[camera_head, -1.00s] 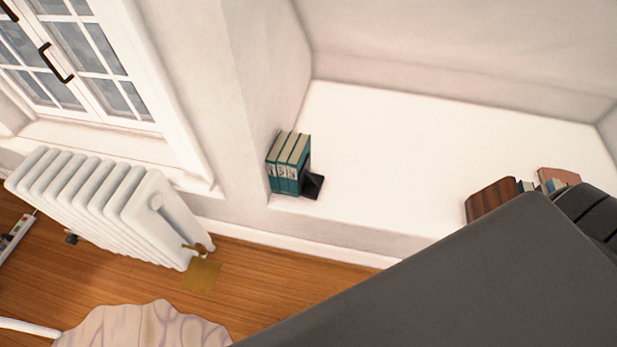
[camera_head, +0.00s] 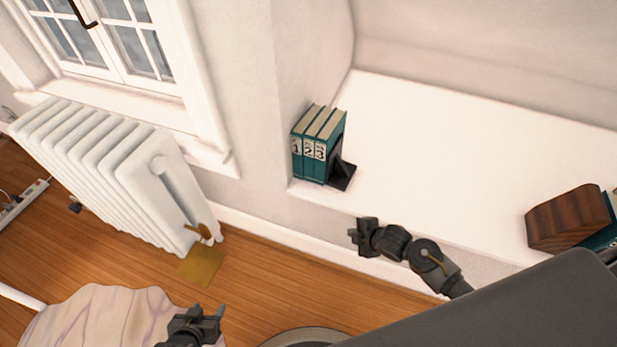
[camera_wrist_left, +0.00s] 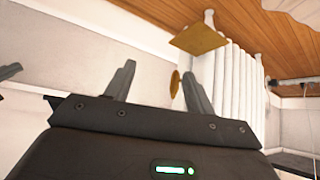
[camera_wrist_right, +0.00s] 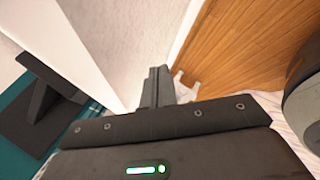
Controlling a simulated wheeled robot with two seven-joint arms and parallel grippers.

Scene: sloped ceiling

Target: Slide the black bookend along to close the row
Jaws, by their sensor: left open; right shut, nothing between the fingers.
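Three teal books numbered 1, 2, 3 (camera_head: 312,156) stand upright in a row at the left end of the white ledge (camera_head: 440,160), beside the wall. The black bookend (camera_head: 342,174) stands at the right side of book 3; I cannot tell whether they touch. The bookend also shows at the left of the right wrist view (camera_wrist_right: 42,95), near a teal surface. My right gripper (camera_head: 359,235) is shut and empty, in front of the ledge edge, below and right of the bookend. My left gripper (camera_head: 209,316) is open and empty, low over the floor.
A dark wooden block (camera_head: 567,217) with a teal book behind it sits at the ledge's right. The ledge between is bare. A white radiator (camera_head: 120,175) stands at left, near a brass plate (camera_head: 201,265) on the floor. A pale veined surface (camera_head: 95,318) lies lower left.

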